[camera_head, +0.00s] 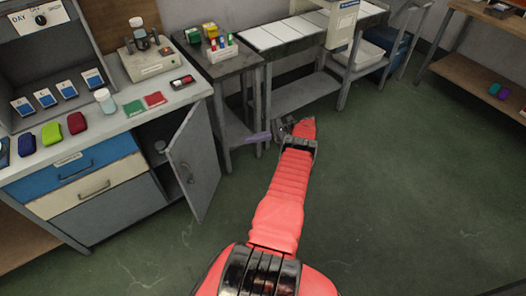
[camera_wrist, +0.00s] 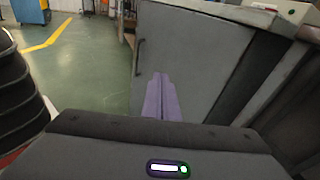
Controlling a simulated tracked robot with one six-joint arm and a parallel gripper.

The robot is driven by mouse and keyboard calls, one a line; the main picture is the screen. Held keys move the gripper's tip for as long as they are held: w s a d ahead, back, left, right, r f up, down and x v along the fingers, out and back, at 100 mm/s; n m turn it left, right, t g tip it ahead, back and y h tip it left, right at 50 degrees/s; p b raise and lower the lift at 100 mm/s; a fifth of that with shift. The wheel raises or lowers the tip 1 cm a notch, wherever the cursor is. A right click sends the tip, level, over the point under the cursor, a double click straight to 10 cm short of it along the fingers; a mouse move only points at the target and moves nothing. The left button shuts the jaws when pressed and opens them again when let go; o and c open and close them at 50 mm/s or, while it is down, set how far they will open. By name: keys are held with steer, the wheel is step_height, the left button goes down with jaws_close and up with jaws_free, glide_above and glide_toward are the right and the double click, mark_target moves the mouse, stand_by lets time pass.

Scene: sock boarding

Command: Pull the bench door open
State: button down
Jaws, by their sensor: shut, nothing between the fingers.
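The bench door (camera_head: 203,155) is a grey panel under the workbench at the left of the head view. It stands swung out from the cabinet, and part of the dark inside shows. In the wrist view the grey door panel (camera_wrist: 200,50) fills the upper middle, with a dark handle (camera_wrist: 138,57) near its left edge. My gripper (camera_head: 256,137) has purple fingers and is to the right of the door, apart from it in the head view. In the wrist view its fingers (camera_wrist: 160,95) are together and empty, in front of the panel.
A small dark side table (camera_head: 238,68) stands right of the door, close behind my gripper. The workbench (camera_head: 180,97) carries bottles, cards and a balance-like device. A blue drawer (camera_head: 85,165) is left of the door. The green floor (camera_head: 390,190) at the right is clear.

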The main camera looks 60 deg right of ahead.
steer(key=w+a+r+n+g, duration=0.3)
steer(key=w+a+r, duration=0.1)
steer(key=w+r, duration=0.45)
steer(key=w+a+r+n+g, duration=0.3)
steer(key=w+a+r, duration=0.2)
steer(key=w+r, duration=0.3)
steer(key=w+a+r+n+g+h, duration=0.35)
steer(key=a+r+n, duration=0.35)
steer(key=a+r, duration=1.1)
steer(key=s+a+r+n+g+h, duration=0.1)
steer(key=s+a+r+n+h, duration=0.2)
steer(key=a, duration=0.7)
steer(key=s+a+r+n, duration=0.3)
steer(key=s+a+r, duration=0.25)
steer(key=a, duration=0.35)
steer(key=s+a+n+t+h, duration=0.3)
steer(key=s+a+n, duration=0.6)
steer(key=s, duration=0.7)
steer(key=shift+s+a+f, duration=0.2)
steer(key=shift+a+f, duration=0.2)
steer(key=shift+a, duration=0.85)
